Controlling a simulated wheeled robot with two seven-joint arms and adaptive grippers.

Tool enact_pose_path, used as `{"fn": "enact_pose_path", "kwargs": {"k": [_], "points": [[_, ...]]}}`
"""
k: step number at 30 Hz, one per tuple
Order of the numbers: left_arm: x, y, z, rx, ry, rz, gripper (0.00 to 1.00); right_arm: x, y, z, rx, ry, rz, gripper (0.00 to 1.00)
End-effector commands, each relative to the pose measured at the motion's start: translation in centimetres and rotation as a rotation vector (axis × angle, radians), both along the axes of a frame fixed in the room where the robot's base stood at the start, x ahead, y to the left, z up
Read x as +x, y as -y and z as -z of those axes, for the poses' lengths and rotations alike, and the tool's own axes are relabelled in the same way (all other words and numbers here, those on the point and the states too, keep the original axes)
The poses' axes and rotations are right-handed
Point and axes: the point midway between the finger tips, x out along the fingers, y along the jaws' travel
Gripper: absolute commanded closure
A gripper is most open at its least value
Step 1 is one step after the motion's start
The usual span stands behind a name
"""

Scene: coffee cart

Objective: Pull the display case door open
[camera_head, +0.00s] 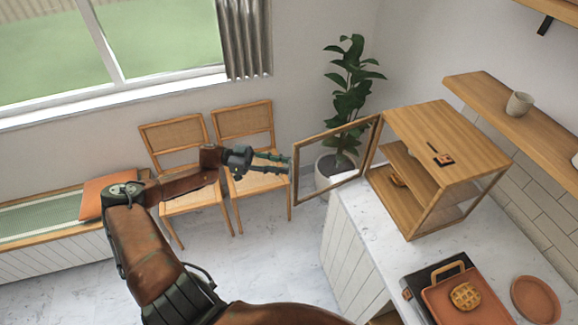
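The wooden display case (445,140) stands on the white counter at the right. Its wood-framed door (335,133) is swung wide open to the left, past the counter's edge. My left gripper (288,166) is at the left, free edge of the door frame. Its two fingers point right with a gap between them, and nothing shows held. Whether the fingertips touch the frame is hard to tell. My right gripper is out of view.
A potted plant (350,90) stands behind the door. Two chairs (243,120) stand behind my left arm. A wall shelf (490,97) is at the right.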

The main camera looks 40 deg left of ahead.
Motion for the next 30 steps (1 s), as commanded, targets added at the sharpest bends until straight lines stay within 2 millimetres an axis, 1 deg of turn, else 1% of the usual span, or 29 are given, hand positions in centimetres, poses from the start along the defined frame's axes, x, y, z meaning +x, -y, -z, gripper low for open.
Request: {"fn": "enact_pose_path", "kwargs": {"k": [1, 6, 9, 12, 18, 30], "points": [[-0.5, -1.1, 0.2, 0.002, -0.004, -0.004, 0.75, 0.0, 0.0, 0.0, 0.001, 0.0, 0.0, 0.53], [-2.3, -4.2, 0.2, 0.002, -0.003, -0.003, 0.75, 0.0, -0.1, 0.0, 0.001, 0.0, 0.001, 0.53], [-3.1, -5.7, 0.1, 0.001, -0.003, -0.003, 0.75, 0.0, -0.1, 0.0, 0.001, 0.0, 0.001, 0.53], [-3.7, -6.8, 0.1, 0.0, -0.002, -0.001, 0.75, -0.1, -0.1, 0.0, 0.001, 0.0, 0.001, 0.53], [-4.3, -7.7, 0.1, -0.001, -0.002, 0.0, 0.75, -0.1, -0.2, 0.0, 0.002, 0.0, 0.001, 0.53], [-4.3, -7.7, 0.1, -0.001, -0.002, 0.001, 0.75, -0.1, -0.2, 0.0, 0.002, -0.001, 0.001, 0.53]]}}
